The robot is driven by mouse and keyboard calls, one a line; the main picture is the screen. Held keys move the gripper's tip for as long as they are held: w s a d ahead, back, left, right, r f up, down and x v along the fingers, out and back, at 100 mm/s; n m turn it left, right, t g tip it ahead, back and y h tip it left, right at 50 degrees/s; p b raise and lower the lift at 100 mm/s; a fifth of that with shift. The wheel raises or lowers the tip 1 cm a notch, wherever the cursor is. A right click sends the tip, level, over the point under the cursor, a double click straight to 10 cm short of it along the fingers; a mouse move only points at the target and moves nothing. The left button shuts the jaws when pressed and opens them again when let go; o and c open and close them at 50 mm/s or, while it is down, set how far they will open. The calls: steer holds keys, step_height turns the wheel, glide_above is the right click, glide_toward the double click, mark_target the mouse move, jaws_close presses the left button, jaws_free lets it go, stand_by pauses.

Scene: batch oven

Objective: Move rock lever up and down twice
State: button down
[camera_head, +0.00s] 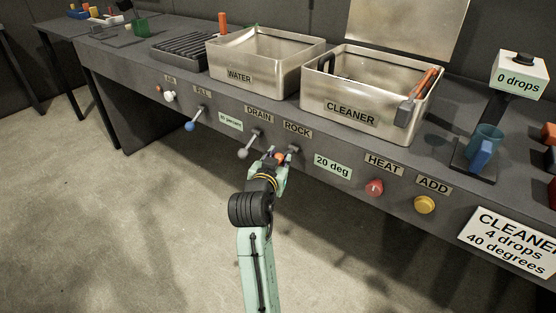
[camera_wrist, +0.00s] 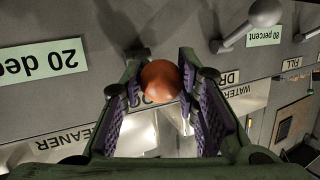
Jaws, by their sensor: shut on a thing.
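The rock lever has an orange ball knob (camera_head: 280,157), below the ROCK label (camera_head: 297,130) on the front panel. In the wrist view the orange knob (camera_wrist: 160,80) sits between the two purple-padded fingers. My gripper (camera_head: 278,162) is at the panel front, shut on the rock lever's knob. In the wrist view my gripper (camera_wrist: 162,92) has a finger on each side of the knob. The lever's shaft is mostly hidden behind the knob and fingers.
The drain lever (camera_head: 249,145) is close on the left, and the fill lever (camera_head: 196,119) is farther left. The red heat button (camera_head: 374,188) and yellow add button (camera_head: 424,204) are to the right. The cleaner tank (camera_head: 364,124) and water tank (camera_head: 262,83) stand above on the counter.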

steer(key=shift+w+d+r+p, duration=0.2)
steer(key=shift+r+p, duration=0.15)
steer(key=shift+r, duration=0.4)
steer(key=shift+w+d+r+p, duration=0.15)
steer(key=shift+r+p, duration=0.2)
steer(key=shift+r, duration=0.4)
steer(key=c, duration=1.2)
jaws_free()
steer(key=shift+f, duration=0.2)
steer(key=shift+a, duration=0.1)
steer(key=v, duration=1.1)
steer(key=shift+s, duration=0.4)
steer(key=shift+a, duration=0.1)
